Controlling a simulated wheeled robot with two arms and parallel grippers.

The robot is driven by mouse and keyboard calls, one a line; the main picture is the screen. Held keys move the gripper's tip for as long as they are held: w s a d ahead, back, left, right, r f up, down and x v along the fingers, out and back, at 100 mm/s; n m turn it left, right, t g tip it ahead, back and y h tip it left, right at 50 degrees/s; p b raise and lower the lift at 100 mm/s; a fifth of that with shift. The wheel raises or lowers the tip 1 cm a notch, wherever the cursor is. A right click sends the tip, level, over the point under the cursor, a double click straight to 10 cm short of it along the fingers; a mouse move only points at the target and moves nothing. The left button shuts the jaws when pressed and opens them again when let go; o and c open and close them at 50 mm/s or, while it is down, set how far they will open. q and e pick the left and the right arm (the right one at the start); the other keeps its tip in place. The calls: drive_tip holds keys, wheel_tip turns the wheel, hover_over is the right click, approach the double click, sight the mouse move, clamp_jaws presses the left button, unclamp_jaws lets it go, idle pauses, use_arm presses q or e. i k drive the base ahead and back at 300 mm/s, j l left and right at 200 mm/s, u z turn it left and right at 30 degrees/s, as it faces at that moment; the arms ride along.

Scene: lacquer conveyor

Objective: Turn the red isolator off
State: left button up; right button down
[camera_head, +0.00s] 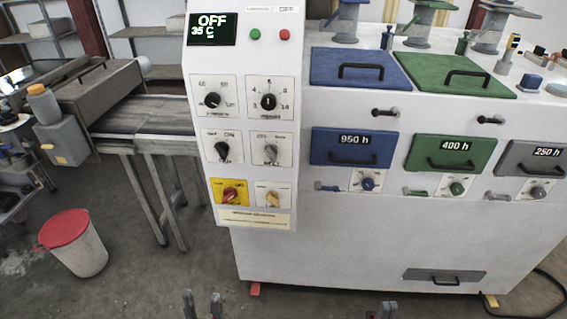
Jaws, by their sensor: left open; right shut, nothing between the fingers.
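The red isolator (229,195) is a red rotary knob on a yellow plate, at the lower left of the white control panel (200,140). Its handle looks tilted, but its exact setting is too small to read. My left gripper (202,304) is at the bottom edge, with its two fingertips apart and nothing between them. It is below the isolator and apart from it. My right gripper (384,311) barely shows at the bottom edge, right of the panel. It is shut and empty, and most of it is out of frame.
The panel also carries a yellow knob (272,199), black knobs (222,150), a grey knob (271,152) and a display (213,28) reading OFF and 35 C. The white machine with blue (353,147) and green drawers stands right. A conveyor (150,115) and red-lidded bin (75,245) stand left.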

sight(229, 193)
drive_tip(key=i+l+u, duration=0.4)
drive_tip(key=l, duration=0.25)
drive_tip(key=i+l+u, duration=0.2)
drive_tip(key=l, duration=0.15)
